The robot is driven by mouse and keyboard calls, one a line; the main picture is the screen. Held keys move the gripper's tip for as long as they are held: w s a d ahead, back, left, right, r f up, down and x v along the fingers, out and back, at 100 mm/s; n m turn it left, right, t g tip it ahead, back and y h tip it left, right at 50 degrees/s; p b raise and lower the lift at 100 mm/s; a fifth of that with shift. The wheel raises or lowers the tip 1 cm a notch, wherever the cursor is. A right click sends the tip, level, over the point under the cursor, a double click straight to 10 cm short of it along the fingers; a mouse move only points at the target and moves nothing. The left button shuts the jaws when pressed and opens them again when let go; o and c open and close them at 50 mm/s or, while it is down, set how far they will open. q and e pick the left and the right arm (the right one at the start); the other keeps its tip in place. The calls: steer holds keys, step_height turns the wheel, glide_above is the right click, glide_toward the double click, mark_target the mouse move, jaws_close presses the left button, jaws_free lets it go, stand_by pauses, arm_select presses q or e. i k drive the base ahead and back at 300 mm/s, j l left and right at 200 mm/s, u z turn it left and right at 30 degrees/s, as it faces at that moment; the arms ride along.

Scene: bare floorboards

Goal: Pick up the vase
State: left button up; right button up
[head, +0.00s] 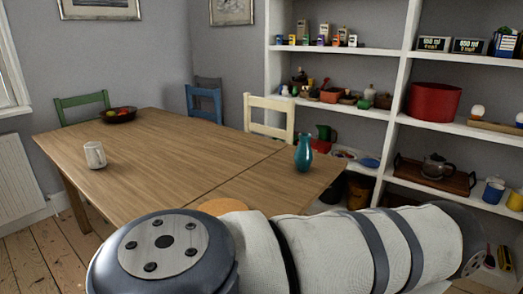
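A teal vase (303,153) stands upright near the right end of the wooden table (180,150). A whitish cup-like vessel (95,155), possibly also a vase, stands upright near the table's left side. Neither is held by anything in view. One of my arms crosses the bottom of the head view, in front of the table's near edge. Neither of my grippers shows in the head view, so I cannot see whether either is open or shut.
A dark bowl of fruit (119,115) sits at the table's far left. Green (82,104), blue (204,102) and cream (268,117) chairs stand behind the table. Loaded white shelves (400,95) line the right wall. The table's middle is clear.

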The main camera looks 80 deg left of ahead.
mark_target(303, 156)
steer(key=i+j+u, duration=0.15)
steer(key=i+u, duration=0.3)
steer(key=i+j+u, duration=0.1)
steer(key=u, duration=0.35)
steer(key=i+l+u, duration=0.15)
steer(key=i+u, duration=0.3)
steer(key=i+l+u, duration=0.15)
steer(key=i+u, duration=0.2)
steer(key=u, duration=0.15)
